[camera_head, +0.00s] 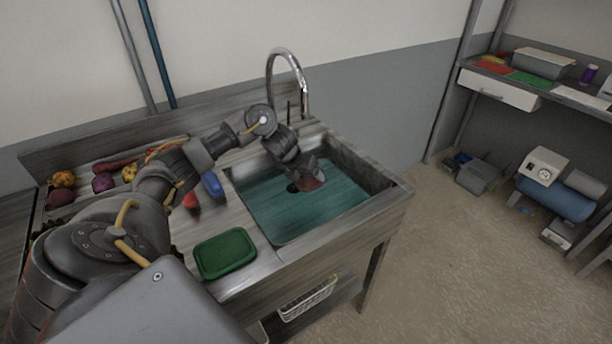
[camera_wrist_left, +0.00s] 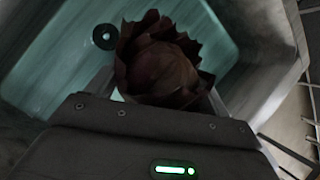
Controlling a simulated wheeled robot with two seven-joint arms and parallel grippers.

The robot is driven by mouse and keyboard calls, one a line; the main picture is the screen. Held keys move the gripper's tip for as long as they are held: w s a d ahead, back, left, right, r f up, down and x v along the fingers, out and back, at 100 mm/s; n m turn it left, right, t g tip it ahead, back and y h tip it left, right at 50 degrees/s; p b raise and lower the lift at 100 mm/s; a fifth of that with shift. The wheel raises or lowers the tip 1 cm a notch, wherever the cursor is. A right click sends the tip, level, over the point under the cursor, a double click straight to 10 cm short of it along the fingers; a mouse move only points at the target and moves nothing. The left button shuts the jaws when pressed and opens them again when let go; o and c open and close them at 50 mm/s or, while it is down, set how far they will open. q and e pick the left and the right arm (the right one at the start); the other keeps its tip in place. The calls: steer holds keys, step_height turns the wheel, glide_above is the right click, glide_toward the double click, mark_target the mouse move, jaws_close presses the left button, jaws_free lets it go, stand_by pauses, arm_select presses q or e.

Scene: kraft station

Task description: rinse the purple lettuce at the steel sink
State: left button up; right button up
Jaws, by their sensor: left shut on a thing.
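The purple lettuce (camera_head: 313,180) is dark reddish-purple and leafy. My left gripper (camera_head: 304,172) is shut on it and holds it over or in the basin of the steel sink (camera_head: 375,200). In the left wrist view the lettuce (camera_wrist_left: 160,65) sits between the fingers, which it largely hides. The basin (camera_wrist_left: 45,75) looks teal inside, with a dark round drain (camera_wrist_left: 105,37) beside the lettuce. The curved steel faucet (camera_head: 287,54) rises at the back of the sink. I cannot tell whether water is running. My right gripper is not in view.
A green tray (camera_head: 226,254) lies on the counter left of the basin. A blue item (camera_head: 212,185) and a red item (camera_head: 190,200) lie near the basin's left rim. Several vegetables (camera_head: 103,182) sit at the far left. A white basket (camera_head: 308,299) is below the counter.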

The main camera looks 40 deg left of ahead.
arm_select(q)
step_height(320, 180, down, 7)
steer(key=b, duration=0.5)
steer(key=shift+f+b, duration=0.15)
steer(key=shift+b, duration=0.2)
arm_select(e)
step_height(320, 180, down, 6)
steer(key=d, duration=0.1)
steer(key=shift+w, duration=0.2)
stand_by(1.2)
